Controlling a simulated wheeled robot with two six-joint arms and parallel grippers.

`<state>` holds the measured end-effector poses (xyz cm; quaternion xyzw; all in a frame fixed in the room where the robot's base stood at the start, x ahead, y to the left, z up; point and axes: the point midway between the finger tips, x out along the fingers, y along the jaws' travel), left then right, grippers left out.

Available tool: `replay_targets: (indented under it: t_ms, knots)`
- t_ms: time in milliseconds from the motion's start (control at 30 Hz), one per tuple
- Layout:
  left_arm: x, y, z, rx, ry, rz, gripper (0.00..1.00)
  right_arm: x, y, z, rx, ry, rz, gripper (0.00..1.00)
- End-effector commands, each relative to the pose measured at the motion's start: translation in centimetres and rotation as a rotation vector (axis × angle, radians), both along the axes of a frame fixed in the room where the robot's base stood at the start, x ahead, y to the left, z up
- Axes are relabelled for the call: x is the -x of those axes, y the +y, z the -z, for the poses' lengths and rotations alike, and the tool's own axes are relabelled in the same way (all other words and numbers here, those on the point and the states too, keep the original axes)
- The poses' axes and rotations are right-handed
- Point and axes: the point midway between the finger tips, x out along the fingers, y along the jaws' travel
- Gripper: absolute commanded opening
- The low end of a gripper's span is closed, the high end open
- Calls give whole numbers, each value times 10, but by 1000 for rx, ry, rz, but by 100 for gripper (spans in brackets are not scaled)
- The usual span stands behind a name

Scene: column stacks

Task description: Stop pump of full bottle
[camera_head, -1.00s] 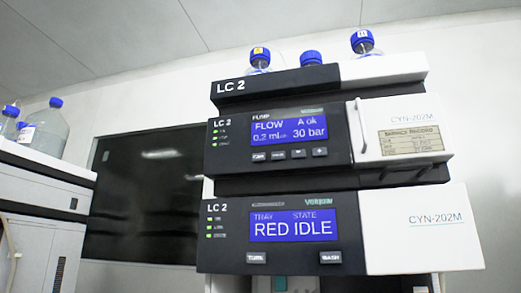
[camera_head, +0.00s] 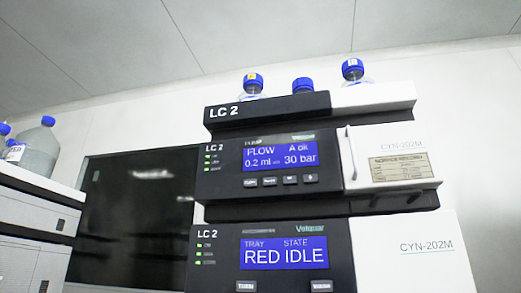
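The LC 2 stack stands in front of me. Its pump module (camera_head: 220,187) has a blue display (camera_head: 280,157) reading FLOW 0.2 mL and 30 bar, with "A ok", and a row of several small buttons (camera_head: 283,180) below it. On top stand three blue-capped bottles: a left one (camera_head: 253,82), a middle one (camera_head: 303,85) and a right one (camera_head: 353,69). Their lower parts are hidden behind the top edge, so I cannot tell how full they are. Neither of my grippers is in view.
Below the pump, a tray module display (camera_head: 285,253) reads TRAY RED, STATE IDLE. A second white stack (camera_head: 40,200) at the left carries blue-capped bottles, including a large one (camera_head: 40,148). A dark panel (camera_head: 135,215) is on the wall between the stacks.

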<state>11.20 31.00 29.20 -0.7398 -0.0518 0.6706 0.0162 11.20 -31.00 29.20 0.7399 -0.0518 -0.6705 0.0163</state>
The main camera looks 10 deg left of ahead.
Motion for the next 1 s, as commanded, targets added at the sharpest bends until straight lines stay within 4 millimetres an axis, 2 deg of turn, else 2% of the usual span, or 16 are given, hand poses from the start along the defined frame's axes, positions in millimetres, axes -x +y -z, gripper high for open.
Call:
replay_targets:
  t_ms: [67,1000]
  knots:
    - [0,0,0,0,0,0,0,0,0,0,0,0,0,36]
    - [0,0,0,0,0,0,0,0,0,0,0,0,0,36]
